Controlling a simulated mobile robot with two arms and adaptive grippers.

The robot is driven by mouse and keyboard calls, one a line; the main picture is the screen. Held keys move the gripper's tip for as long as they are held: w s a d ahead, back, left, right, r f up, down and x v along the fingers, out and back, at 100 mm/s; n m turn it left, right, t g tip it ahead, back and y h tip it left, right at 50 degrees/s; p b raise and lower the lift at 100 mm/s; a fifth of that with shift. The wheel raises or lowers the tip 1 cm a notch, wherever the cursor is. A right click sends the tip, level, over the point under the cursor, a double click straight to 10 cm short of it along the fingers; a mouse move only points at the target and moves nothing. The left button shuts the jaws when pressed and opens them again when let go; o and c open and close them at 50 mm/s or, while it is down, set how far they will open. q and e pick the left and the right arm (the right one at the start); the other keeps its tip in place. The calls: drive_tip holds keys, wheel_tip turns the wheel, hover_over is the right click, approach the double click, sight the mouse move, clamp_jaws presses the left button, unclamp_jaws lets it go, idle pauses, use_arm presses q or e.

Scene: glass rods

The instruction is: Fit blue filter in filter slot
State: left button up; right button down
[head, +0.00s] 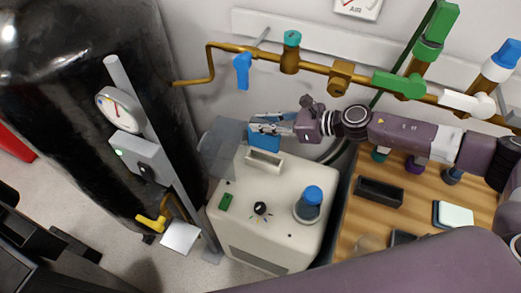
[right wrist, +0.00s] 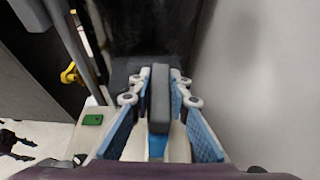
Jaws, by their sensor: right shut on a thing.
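The blue filter (head: 264,141) is a small blue block held in my right gripper (head: 256,126), which is shut on it. In the right wrist view a grey bar (right wrist: 160,98) stands between the blue-padded fingers, with a bit of blue below it. The filter slot (head: 264,163) is a pale raised frame with a narrow opening on top of the white machine (head: 285,188). The filter appears above the slot's back edge. I cannot tell whether its lower end touches the slot. My left gripper is not in view.
A translucent grey lid (head: 222,150) stands open left of the slot. A brass pipe (head: 318,68) with valves runs behind. A black tank (head: 75,110) stands left.

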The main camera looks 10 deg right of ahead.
sight(262, 144)
drive_tip(key=f, duration=0.1)
drive_tip(key=w+f, duration=0.1)
drive_tip(key=f, duration=0.1)
drive_tip(key=shift+b, duration=0.3)
drive_tip(key=f, duration=0.2)
drive_tip(key=s+f, duration=0.1)
drive_tip(key=shift+f+b, duration=0.3)
drive_tip(key=shift+f, duration=0.05)
wheel_tip(262, 144, down, 3)
drive_tip(key=shift+w+f, duration=0.1)
drive_tip(key=shift+f+b, duration=0.1)
drive_tip(key=shift+b, duration=0.2)
drive_tip(key=c, duration=2.3)
unclamp_jaws()
drive_tip(key=o, duration=0.5)
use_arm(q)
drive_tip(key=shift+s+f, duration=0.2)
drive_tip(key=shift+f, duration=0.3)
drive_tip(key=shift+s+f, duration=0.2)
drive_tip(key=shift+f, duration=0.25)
